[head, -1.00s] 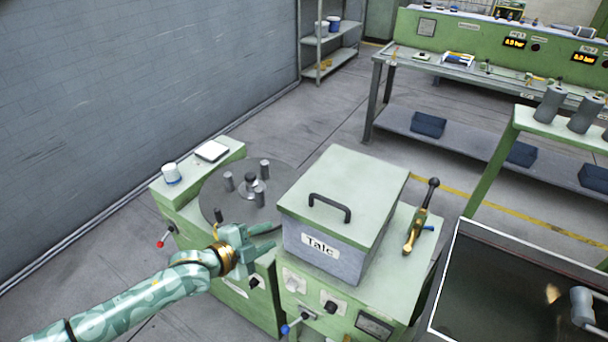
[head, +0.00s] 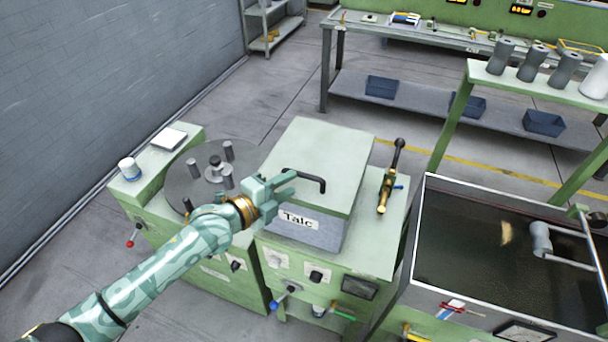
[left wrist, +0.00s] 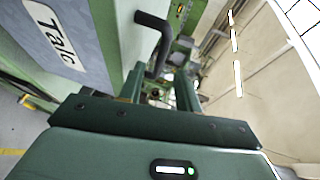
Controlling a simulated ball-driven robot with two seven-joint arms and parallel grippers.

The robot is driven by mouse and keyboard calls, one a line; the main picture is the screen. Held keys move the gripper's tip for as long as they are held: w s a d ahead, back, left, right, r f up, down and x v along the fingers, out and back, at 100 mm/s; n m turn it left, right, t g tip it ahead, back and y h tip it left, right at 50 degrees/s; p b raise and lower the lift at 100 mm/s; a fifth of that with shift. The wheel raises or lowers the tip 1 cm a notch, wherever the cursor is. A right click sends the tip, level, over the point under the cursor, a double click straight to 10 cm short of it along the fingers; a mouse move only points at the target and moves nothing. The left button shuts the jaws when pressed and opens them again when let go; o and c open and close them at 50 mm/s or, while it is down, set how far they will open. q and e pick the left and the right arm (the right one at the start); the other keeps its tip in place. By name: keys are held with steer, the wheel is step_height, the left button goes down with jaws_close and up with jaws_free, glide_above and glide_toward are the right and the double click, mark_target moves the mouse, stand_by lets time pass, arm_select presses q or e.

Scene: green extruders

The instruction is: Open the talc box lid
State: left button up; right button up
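The talc box (head: 300,232) has a grey body with a "Talc" label, and its green lid (head: 325,150) lies flat and closed on top. A black bar handle (head: 314,180) stands on the lid. My left gripper (head: 284,186) is at the left edge of the box, by the handle's near-left end. In the left wrist view its two fingers (left wrist: 160,92) are apart, and the handle (left wrist: 152,42) shows just ahead, towards the gap between them. No contact with the handle is clear. My right gripper is in neither view.
A turntable (head: 185,175) with upright metal pegs is left of the box. A brass lever (head: 388,185) stands right of it on the same green machine. A water-filled tank (head: 470,235) is at the right.

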mark_target(302, 177)
arm_select(q)
steer(key=x, duration=0.6)
steer(key=shift+w+f+b, duration=0.1)
steer(key=shift+b, duration=0.3)
jaws_close()
